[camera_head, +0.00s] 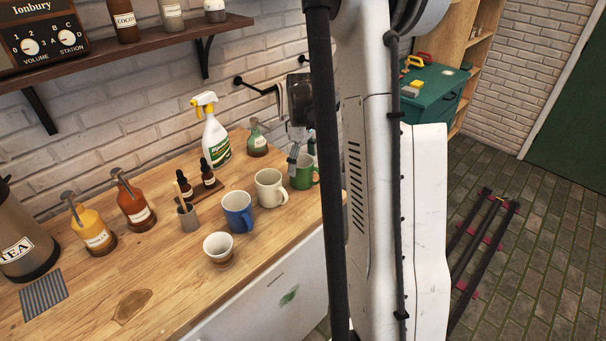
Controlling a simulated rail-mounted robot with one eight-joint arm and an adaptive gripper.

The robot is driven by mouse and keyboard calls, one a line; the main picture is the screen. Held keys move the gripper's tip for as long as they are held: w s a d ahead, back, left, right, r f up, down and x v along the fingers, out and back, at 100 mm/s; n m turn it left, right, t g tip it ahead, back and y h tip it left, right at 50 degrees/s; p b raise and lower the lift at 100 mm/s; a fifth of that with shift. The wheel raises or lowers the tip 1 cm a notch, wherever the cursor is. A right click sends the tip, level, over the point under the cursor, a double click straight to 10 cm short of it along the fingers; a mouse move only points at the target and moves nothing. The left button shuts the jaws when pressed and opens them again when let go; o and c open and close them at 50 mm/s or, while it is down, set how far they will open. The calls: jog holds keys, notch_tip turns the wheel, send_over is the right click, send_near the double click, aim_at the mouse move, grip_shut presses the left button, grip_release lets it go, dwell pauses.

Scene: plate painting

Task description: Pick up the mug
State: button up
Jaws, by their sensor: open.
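Three mugs stand in a row on the wooden counter: a blue mug (238,214), a cream mug (270,189) and a green mug (304,176). All are upright, with handles toward the right or front. My gripper (294,158) is open above and just beside the green mug, at its left rim. Only part of the gripper shows; my arm hides the rest. I cannot tell whether a finger touches the green mug.
A small white and brown cup (219,250) stands in front of the blue mug. A spray bottle (214,138), dropper bottles (207,172), a grey brush cup (188,218) and pump bottles (133,204) stand behind and left. The front counter is mostly clear.

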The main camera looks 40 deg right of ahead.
jog(key=shift+d+f, duration=0.15)
jog(key=shift+f, duration=1.8)
jog(key=c, duration=1.5)
jog(key=shift+r, duration=0.1)
jog(key=shift+c, duration=0.2)
notch_tip(320, 180, up, 10)
